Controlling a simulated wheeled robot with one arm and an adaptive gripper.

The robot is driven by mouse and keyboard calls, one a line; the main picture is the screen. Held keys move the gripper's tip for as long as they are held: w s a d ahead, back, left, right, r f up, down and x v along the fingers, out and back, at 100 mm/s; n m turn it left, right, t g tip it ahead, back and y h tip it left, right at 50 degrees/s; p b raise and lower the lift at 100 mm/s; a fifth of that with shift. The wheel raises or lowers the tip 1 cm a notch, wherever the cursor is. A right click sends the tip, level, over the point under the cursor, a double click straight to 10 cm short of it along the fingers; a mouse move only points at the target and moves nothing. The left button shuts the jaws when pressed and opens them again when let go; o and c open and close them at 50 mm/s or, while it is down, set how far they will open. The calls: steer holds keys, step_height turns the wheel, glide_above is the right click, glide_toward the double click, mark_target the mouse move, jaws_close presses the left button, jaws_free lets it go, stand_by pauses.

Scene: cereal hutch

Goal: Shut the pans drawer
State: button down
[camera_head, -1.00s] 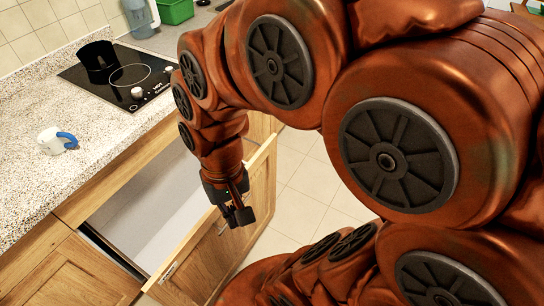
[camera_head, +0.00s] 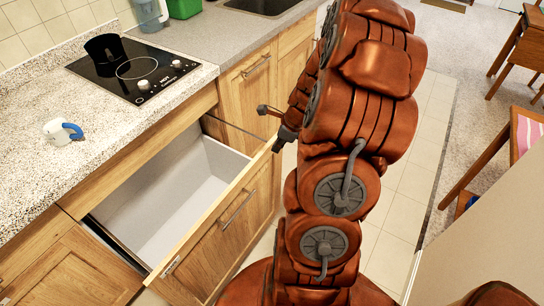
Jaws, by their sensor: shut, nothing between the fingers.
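The pans drawer (camera_head: 215,240) stands open under the counter, below the hob. Its wooden front is pulled well out, with a metal bar handle (camera_head: 238,208) on its outer face. Its pale grey inside (camera_head: 165,205) shows and looks empty. My gripper (camera_head: 279,147) is shut and empty, close to the far right end of the drawer front in the picture. I cannot tell whether it touches the wood. My arm hides part of the floor beyond the drawer.
A black hob (camera_head: 135,68) with a dark pot (camera_head: 104,47) is set in the speckled counter (camera_head: 110,125). A white and blue mug (camera_head: 63,131) stands near the counter's left. Closed cupboards (camera_head: 250,90) lie beyond the drawer. A chair (camera_head: 490,150) is at right; tiled floor (camera_head: 400,190) is free between.

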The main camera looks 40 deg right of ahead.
steer(key=s+d+f+m, duration=0.2)
steer(key=d+f+m, duration=0.1)
steer(key=d, duration=0.2)
steer(key=shift+h, duration=0.3)
steer(key=shift+w+a+f+p, duration=0.3)
steer(key=shift+w+f+p, duration=0.2)
steer(key=shift+w+f, duration=0.9)
steer(key=shift+w+a+f+p, duration=0.25)
steer(key=shift+w+f+p, duration=0.2)
steer(key=shift+w+f, duration=1)
steer(key=shift+w+a+f+p, duration=0.3)
steer(key=shift+w+f+p, duration=0.2)
steer(key=shift+w+f, duration=0.9)
steer(key=shift+s+f, duration=0.2)
steer(key=shift+f, duration=0.1)
